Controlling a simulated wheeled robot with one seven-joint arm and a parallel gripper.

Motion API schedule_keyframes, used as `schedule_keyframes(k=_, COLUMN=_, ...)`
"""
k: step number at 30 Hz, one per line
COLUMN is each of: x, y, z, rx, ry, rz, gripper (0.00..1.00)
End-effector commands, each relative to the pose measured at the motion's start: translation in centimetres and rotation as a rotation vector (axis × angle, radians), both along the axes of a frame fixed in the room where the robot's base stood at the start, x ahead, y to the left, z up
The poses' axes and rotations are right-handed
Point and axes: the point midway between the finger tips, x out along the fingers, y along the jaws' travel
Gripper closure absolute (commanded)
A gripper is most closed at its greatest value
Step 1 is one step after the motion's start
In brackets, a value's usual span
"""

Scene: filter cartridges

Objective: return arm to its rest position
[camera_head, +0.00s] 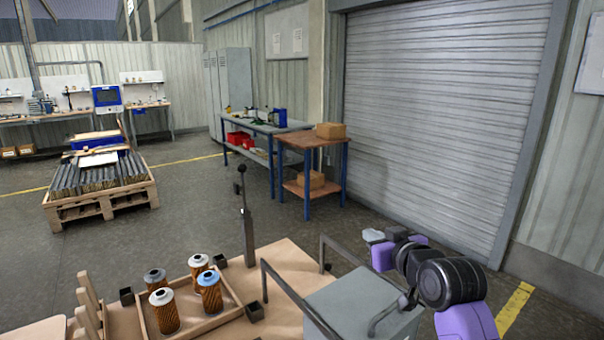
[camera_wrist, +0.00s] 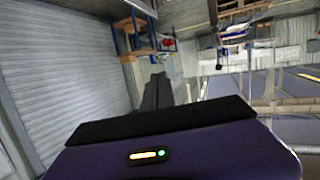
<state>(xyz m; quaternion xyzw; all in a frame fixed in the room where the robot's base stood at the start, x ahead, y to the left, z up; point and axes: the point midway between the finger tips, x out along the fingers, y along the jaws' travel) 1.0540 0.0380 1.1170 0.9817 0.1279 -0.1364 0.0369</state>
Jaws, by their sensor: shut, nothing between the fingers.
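My gripper (camera_wrist: 157,92) shows in the wrist view as two dark fingers closed together beyond the purple wrist housing, with nothing between them. In the head view my purple and black arm is folded at the lower right, beside the grey box; I cannot make out the fingers clearly there. Several filter cartridges stand upright in a wooden tray (camera_head: 237,304) on the workbench (camera_head: 283,262). One has a blue top (camera_head: 210,291), one a grey top (camera_head: 155,279), and others have white tops (camera_head: 162,311). My arm is well apart from them.
A grey box (camera_head: 352,300) with bar handles stands on the bench between the tray and my arm. A grey lever post (camera_head: 247,225) rises behind the tray. A roller shutter (camera_head: 440,110), a small wooden-topped table (camera_head: 312,140) and a loaded pallet (camera_head: 100,205) are farther off.

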Motion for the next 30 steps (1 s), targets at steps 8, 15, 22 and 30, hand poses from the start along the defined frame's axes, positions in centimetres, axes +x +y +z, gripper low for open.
schedule_keyframes(k=8, x=-7.6, y=-0.2, z=-5.1, rx=0.14, ry=-0.169, rz=-0.104, gripper=1.0)
schedule_keyframes(k=15, x=-16.2, y=-1.3, z=-8.4, rx=0.204, ry=-0.269, rz=-0.191, gripper=1.0)
schedule_keyframes(k=22, x=-25.3, y=-2.3, z=-10.5, rx=0.222, ry=-0.329, rz=-0.256, gripper=1.0)
schedule_keyframes(k=30, x=-36.1, y=-3.3, z=-11.3, rx=0.198, ry=-0.353, rz=-0.303, gripper=1.0)
